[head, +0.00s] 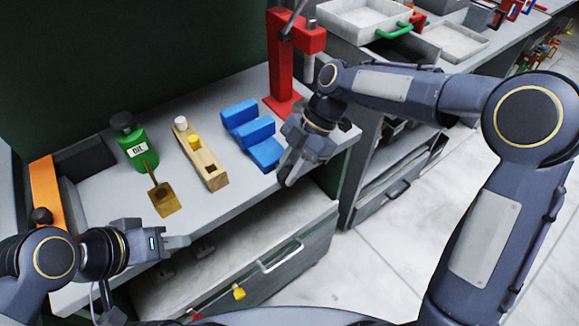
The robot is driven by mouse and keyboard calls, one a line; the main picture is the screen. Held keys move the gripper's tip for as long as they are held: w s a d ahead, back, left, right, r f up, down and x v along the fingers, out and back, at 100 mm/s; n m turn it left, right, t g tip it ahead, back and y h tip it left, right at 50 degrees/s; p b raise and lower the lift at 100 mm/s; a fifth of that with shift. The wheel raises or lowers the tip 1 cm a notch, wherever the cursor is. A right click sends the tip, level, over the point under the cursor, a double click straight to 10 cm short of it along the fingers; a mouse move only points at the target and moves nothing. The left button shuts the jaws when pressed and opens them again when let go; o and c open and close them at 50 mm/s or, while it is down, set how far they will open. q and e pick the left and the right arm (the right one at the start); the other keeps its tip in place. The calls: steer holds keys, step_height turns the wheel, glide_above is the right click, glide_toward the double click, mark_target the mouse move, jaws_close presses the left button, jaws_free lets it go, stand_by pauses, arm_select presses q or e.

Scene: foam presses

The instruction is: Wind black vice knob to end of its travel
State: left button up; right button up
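A blue stepped block that looks like the vice (248,133) sits on the grey bench, left of the red press. Its right front end is close to my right gripper (287,180), and I cannot tell whether they touch. No black knob shows clearly on the vice; the gripper and wrist may hide it. The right gripper points down at the bench's front edge, and its finger gap is not clear. My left gripper (188,241) is low at the left, by the front edge of the bench, away from the vice. Its finger gap is not clear either.
A red press (284,65) stands behind my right wrist. Left of the vice are a wooden plane (202,158), a green oil can (138,148), a brass piece (163,197) and an orange bar (46,190) with a dark knob (42,215). An open drawer (262,262) juts out below.

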steer(key=o, duration=0.4)
steer(key=shift+o, duration=0.2)
